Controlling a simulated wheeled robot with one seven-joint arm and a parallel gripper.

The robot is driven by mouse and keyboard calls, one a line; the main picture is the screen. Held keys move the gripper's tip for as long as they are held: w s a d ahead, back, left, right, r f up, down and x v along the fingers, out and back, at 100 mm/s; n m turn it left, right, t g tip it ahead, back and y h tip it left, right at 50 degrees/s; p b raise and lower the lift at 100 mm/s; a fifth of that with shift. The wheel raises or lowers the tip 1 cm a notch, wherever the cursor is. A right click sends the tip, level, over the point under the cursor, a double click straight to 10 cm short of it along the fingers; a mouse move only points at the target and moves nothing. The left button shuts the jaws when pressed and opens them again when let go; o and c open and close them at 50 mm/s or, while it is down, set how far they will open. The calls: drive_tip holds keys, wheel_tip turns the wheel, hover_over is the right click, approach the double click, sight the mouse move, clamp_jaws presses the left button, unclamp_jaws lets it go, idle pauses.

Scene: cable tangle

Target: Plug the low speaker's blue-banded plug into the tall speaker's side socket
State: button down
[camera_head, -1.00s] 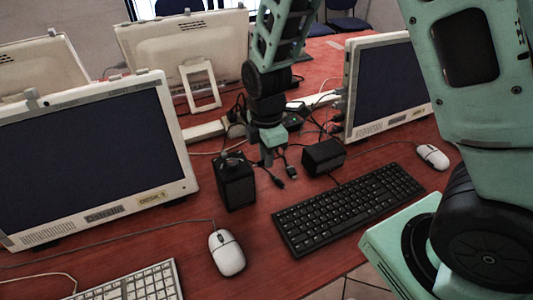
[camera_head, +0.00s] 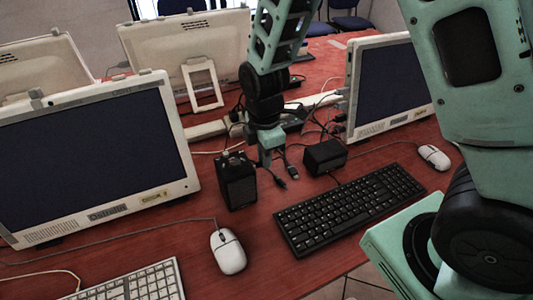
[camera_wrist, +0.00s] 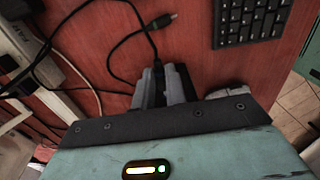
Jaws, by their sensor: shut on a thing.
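The tall speaker (camera_head: 238,182), a black upright box, stands on the red table left of my gripper (camera_head: 267,158). The low speaker (camera_head: 325,157), a squat black box, sits to the right. My gripper points down between them; in the wrist view its fingers (camera_wrist: 164,86) are shut on a black cable or plug end (camera_wrist: 153,52). A dark plug with a metal tip (camera_wrist: 165,19) lies beyond the fingers on a looping black cable. In the head view two plug ends show near the gripper (camera_head: 281,183). I cannot make out a blue band or the side socket.
Tangled cables (camera_wrist: 95,60) and a white power strip (camera_head: 208,129) lie behind and left. A black keyboard (camera_head: 350,208) is at front right, a white mouse (camera_head: 228,252) at front left. Monitors (camera_head: 95,155) stand at both sides.

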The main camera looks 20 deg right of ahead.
drive_tip(key=shift+a+p, duration=0.35)
drive_tip(key=shift+a, duration=0.9)
idle(0.3)
drive_tip(key=c, duration=1.3)
unclamp_jaws()
drive_tip(key=shift+c, duration=0.2)
